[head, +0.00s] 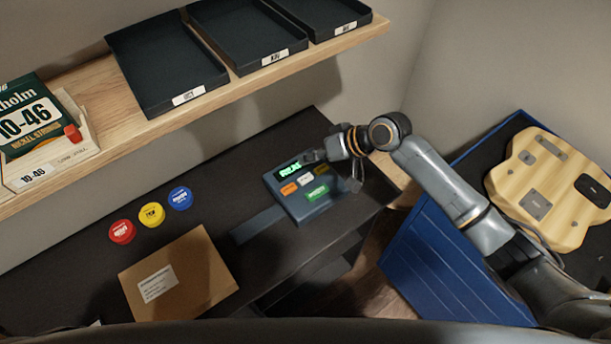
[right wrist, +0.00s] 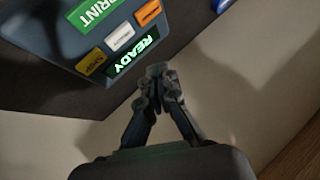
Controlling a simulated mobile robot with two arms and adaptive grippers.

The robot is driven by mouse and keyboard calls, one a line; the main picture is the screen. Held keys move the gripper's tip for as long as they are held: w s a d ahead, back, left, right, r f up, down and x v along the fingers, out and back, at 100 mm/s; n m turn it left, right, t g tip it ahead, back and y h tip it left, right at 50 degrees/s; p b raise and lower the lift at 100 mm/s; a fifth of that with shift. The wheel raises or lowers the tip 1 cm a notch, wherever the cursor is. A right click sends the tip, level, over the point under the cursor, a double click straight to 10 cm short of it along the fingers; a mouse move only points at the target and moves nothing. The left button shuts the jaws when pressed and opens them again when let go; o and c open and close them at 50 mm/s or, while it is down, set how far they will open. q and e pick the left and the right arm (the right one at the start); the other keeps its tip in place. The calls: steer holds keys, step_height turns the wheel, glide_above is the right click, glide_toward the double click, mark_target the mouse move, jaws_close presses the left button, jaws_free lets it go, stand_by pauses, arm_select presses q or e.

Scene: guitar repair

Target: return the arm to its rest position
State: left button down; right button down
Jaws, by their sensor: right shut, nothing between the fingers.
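My right arm (head: 440,175) reaches in from the right side of the head view. My right gripper (head: 312,157) is above the back edge of a blue-grey label printer, near its green-lit display. In the right wrist view the gripper (right wrist: 161,72) is shut and empty, with its fingertips close together beside the printer (right wrist: 40,35). Its display (right wrist: 137,56) reads READY. In the head view the printer (head: 311,209) has orange, white, yellow and green buttons. Whether the fingers touch the printer cannot be told. My left gripper is not in view.
A cardboard box (head: 205,262) and red (head: 122,232), yellow (head: 152,214) and blue (head: 180,198) round tubs stand on the dark bench (head: 65,260). Above is a wooden shelf (head: 110,95) with black trays (head: 165,60). A guitar body (head: 550,215) lies on the blue cabinet (head: 425,265) at right.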

stand_by(0.4)
steer(key=shift+n+h, duration=0.3)
steer(key=s+f, duration=0.1)
steer(key=s, duration=0.3)
steer(key=s+f, duration=0.1)
steer(key=s, duration=0.1)
steer(key=shift+s+a+f, duration=0.25)
steer(key=shift+s+f, duration=0.1)
steer(key=s+d+f+m+h, duration=0.1)
steer(key=s+d+m+h, duration=0.5)
steer(key=s+d, duration=1.5)
step_height(320, 180, down, 33)
steer(key=s+n+h+b, duration=0.1)
steer(key=n+h+b, duration=0.1)
steer(key=b, duration=0.3)
steer(key=s+d+f+g+b, duration=0.1)
steer(key=s+d+f+b, duration=0.1)
steer(key=s+f, duration=1.4)
steer(key=shift+s+f+g+b, duration=0.25)
steer(key=shift+f+g+b, duration=0.2)
steer(key=shift+f, duration=0.45)
